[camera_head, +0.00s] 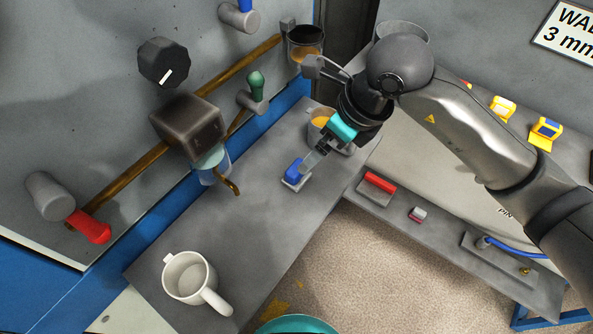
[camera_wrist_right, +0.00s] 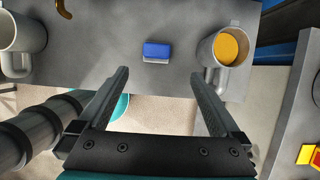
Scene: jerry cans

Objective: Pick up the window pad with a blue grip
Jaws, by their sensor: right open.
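The window pad with a blue grip (camera_head: 294,170) lies on the grey bench top, near its front edge. It has a pale base under the blue block. In the right wrist view the pad (camera_wrist_right: 158,52) lies ahead of my right gripper (camera_wrist_right: 160,76), roughly centred between the open fingers but beyond their tips. In the head view my right gripper (camera_head: 316,158) comes down from the upper right, its fingers close to the pad. It is open and empty. The fingers partly overlap the pad's right side in the head view. My left gripper is out of view.
A mug with orange contents (camera_wrist_right: 226,50) stands close to the right of the pad in the wrist view. A white mug (camera_head: 189,280) stands at the bench's near end. A red-topped block (camera_head: 379,182) lies on the adjoining bench. Pipework and valves line the wall.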

